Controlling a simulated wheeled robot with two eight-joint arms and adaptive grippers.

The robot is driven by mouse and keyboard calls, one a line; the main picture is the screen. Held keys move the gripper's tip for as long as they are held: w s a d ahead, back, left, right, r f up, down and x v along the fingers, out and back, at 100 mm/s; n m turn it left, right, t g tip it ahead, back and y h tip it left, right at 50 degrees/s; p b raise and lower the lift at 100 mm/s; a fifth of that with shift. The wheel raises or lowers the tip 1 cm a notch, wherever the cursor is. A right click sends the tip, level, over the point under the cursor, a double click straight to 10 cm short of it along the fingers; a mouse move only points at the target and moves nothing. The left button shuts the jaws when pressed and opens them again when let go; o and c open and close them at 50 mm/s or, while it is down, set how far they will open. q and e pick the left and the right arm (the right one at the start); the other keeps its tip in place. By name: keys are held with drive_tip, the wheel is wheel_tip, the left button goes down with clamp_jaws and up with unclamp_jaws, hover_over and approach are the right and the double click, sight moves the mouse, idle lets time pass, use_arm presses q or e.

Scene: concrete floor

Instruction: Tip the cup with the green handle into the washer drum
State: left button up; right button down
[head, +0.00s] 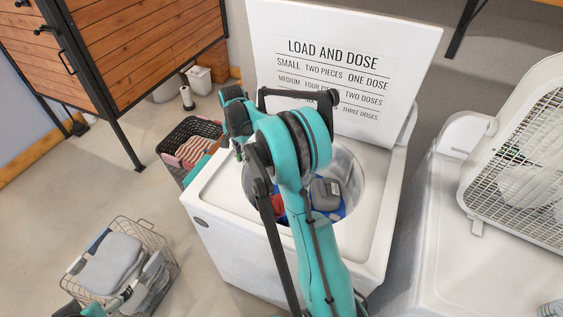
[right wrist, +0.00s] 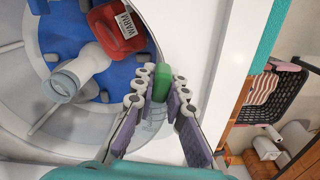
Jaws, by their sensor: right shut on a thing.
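My right gripper (right wrist: 159,80) is shut on the green handle (right wrist: 162,88) of a clear cup. Part of the cup's see-through body with measuring marks (right wrist: 155,117) shows between the fingers; the rest is hidden, so I cannot tell its tilt or contents. The gripper is at the edge of the washer drum opening (right wrist: 150,40). In the head view my right arm covers much of the white washer (head: 222,222), whose lid (head: 405,50) is up. A small part of my left arm shows at the lower left edge, its gripper state unclear.
Inside the drum lie a red item marked WARM (right wrist: 118,28), a white piece (right wrist: 72,78) and a grey item (head: 325,193). A wire basket of grey cloths (head: 165,258) and a black basket (head: 207,127) stand left. A box fan (head: 520,165) stands right.

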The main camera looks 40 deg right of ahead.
drive_tip(key=shift+r, duration=0.1)
drive_tip(key=shift+r+p, duration=1.65)
drive_tip(key=shift+r, duration=0.8)
